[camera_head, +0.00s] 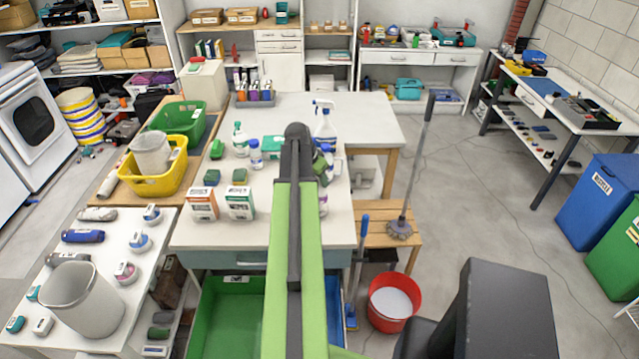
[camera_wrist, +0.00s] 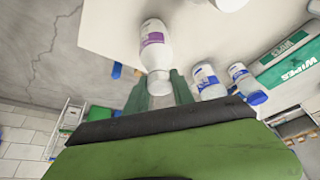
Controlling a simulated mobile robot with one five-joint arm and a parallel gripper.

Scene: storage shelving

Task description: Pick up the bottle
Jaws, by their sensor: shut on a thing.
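A white bottle with a purple label (camera_wrist: 153,42) is between the two green fingers of my gripper (camera_wrist: 158,88) in the wrist view. The gripper is shut on the bottle near the end closest to my wrist. In the head view my green arm reaches over the white table (camera_head: 365,115) and hides most of the gripper. Only a sliver of a white and purple bottle shows beside the arm. I cannot tell whether the bottle touches the table.
Two white and blue bottles (camera_wrist: 207,80) stand close beside the fingers. A teal and white wipes box (camera_wrist: 290,60) is farther right. In the head view a spray bottle (camera_head: 324,122) and two cartons (camera_head: 203,204) stand on the table. The yellow basket (camera_head: 155,182) is at left.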

